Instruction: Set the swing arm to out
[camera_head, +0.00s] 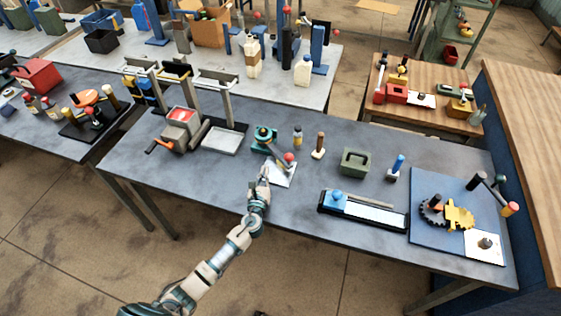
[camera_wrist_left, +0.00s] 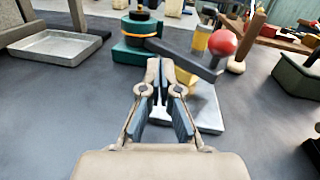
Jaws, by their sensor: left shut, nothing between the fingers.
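The swing arm (camera_wrist_left: 185,58) is a dark grey bar on a round teal base (camera_wrist_left: 138,32), with a red ball knob (camera_wrist_left: 222,42) standing at its free end. In the head view the teal base (camera_head: 264,134) is near the middle of the table, and the bar runs toward the near right to the red knob (camera_head: 289,157). A white plate (camera_head: 281,176) lies below the knob end. My left gripper (camera_head: 265,171) is shut and empty on the near side of the bar, left of the knob. In the left wrist view its fingertips (camera_wrist_left: 160,66) overlap the bar; I cannot tell whether they touch. My right gripper is out of view.
A metal tray (camera_head: 222,140) and a red-topped device (camera_head: 181,128) stand to the left. A yellow cylinder (camera_head: 297,138), a wooden-handled tool (camera_head: 319,146) and a green box (camera_head: 355,162) stand to the right. The grey tabletop (camera_head: 220,185) is clear at the near left.

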